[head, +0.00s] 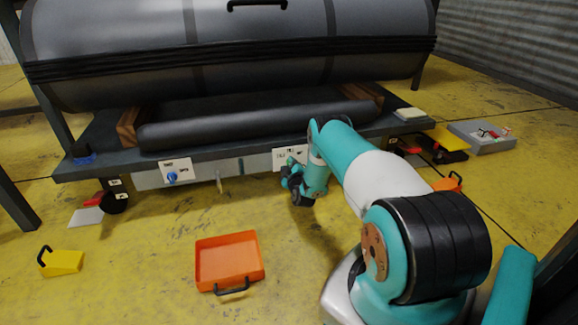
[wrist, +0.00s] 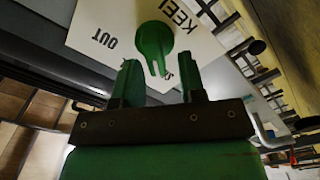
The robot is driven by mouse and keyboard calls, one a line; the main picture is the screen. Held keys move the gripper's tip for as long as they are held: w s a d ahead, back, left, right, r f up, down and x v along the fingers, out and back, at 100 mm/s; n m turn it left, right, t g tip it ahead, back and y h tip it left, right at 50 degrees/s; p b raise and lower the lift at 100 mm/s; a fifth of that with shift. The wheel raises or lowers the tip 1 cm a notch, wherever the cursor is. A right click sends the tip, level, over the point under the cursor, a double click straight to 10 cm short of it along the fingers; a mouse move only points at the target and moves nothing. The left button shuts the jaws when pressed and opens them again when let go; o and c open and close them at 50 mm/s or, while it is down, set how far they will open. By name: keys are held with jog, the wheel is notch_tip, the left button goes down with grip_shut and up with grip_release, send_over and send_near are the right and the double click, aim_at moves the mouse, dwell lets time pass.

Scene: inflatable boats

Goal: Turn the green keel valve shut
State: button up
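The green keel valve (wrist: 153,40) shows in the wrist view as a round knob with a forked pointer. It sits on a white placard (wrist: 92,22) lettered "KEEL" and "OUT"; other lettering is partly hidden. My gripper (wrist: 160,78) is open, its two green fingers apart with nothing between them. The valve's pointer reaches toward the gap between the fingertips; I cannot tell whether they touch. In the head view my gripper (head: 296,187) is at the front of the bench, just below the placard (head: 290,157), and the green valve is hidden there.
A blue valve (head: 171,178) sits on another placard to the left. A grey inflatable tube (head: 230,45) lies above the dark bench. An orange tray (head: 229,262) and a yellow wedge (head: 61,263) lie on the yellow floor. A grey tray (head: 482,138) stands at the right.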

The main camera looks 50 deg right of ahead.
jog(key=shift+r, duration=0.1)
jog(key=shift+p+v, duration=8.7)
jog(key=shift+p, duration=0.45)
jog(key=shift+a, duration=0.1)
